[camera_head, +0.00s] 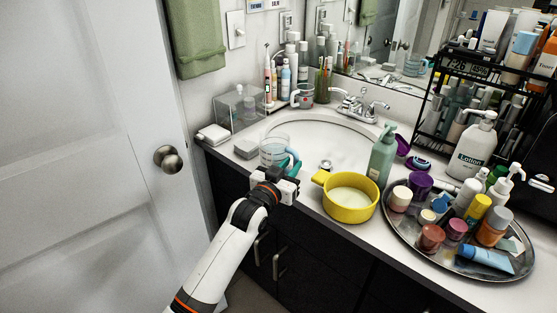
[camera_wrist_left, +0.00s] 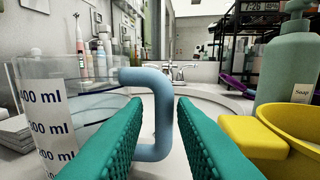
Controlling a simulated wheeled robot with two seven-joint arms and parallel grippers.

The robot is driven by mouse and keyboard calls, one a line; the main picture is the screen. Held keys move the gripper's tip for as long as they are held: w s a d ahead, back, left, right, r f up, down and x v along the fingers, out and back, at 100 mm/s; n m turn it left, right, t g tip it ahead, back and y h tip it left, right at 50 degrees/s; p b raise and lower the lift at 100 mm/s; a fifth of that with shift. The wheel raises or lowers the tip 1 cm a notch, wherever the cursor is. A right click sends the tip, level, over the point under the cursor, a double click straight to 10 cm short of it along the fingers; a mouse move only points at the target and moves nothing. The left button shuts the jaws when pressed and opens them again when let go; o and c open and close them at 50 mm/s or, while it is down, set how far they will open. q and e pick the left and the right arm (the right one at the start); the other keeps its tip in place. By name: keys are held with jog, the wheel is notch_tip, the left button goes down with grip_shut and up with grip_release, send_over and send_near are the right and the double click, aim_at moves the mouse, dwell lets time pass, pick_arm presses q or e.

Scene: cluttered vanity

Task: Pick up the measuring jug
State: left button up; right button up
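The measuring jug (camera_head: 272,151) is clear with a blue handle and stands at the front left rim of the sink. In the left wrist view its body (camera_wrist_left: 60,110) with ml marks fills the left side, and its blue handle (camera_wrist_left: 160,115) is upright in the middle. My left gripper (camera_head: 287,176) is at the jug's handle side. In the wrist view its green fingers (camera_wrist_left: 160,138) are open, one on each side of the handle's lower part, with no clear grip on it. My right gripper is not in view.
A yellow pot (camera_head: 350,214) stands just right of my left gripper, with a green soap bottle (camera_head: 382,157) behind it. A round metal tray (camera_head: 457,262) full of bottles lies farther right. A clear box (camera_head: 240,108) stands at the back left.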

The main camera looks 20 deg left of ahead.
pick_arm(q)
jog(key=w, duration=0.2)
jog(key=w+d, duration=0.1)
jog(key=w, duration=0.2)
jog(key=shift+r, duration=0.1)
jog(key=shift+s, duration=0.1)
jog(key=shift+c, duration=0.3)
grip_shut()
jog(key=shift+r, duration=0.1)
jog(key=shift+r, duration=0.25)
notch_tip(320, 180, up, 10)
jog(key=shift+f, duration=0.25)
